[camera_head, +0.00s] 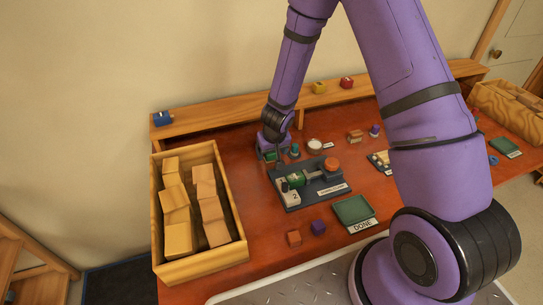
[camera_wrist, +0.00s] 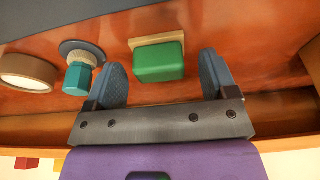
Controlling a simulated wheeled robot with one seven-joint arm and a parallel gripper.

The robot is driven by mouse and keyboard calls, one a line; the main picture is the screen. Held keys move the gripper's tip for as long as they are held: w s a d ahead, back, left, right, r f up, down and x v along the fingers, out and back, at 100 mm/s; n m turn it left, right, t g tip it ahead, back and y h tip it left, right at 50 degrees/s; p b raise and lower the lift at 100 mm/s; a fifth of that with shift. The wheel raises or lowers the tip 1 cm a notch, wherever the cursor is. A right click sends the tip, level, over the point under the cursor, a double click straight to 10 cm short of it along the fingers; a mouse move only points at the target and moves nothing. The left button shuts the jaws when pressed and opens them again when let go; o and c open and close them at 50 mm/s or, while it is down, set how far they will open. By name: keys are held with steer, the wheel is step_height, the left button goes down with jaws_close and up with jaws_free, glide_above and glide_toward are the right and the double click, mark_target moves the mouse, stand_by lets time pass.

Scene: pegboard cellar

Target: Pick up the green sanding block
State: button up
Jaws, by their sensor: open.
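The green sanding block (camera_wrist: 158,62), a green block on a tan wooden base, lies on the red-brown bench top. In the wrist view it sits between the two fingers of my open gripper (camera_wrist: 162,66), with gaps on both sides, so it is not clasped. In the head view my gripper (camera_head: 271,150) is low over the back left of the bench, and a bit of green (camera_head: 270,155) shows beneath it; the rest is hidden by the gripper.
A teal knobbed piece (camera_wrist: 77,76) and a round brown-rimmed dish (camera_wrist: 27,72) stand close to the left in the wrist view. In the head view a dark fixture board (camera_head: 318,192), a green DONE tray (camera_head: 352,209) and a wooden crate of blocks (camera_head: 158,215) are nearby. A back ledge (camera_head: 215,125) borders the bench.

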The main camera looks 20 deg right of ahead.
steer(key=shift+w+f, duration=0.1)
steer(key=shift+f, duration=0.2)
steer(key=c, duration=1)
steer(key=shift+r, duration=0.15)
steer(key=shift+r, duration=4.85)
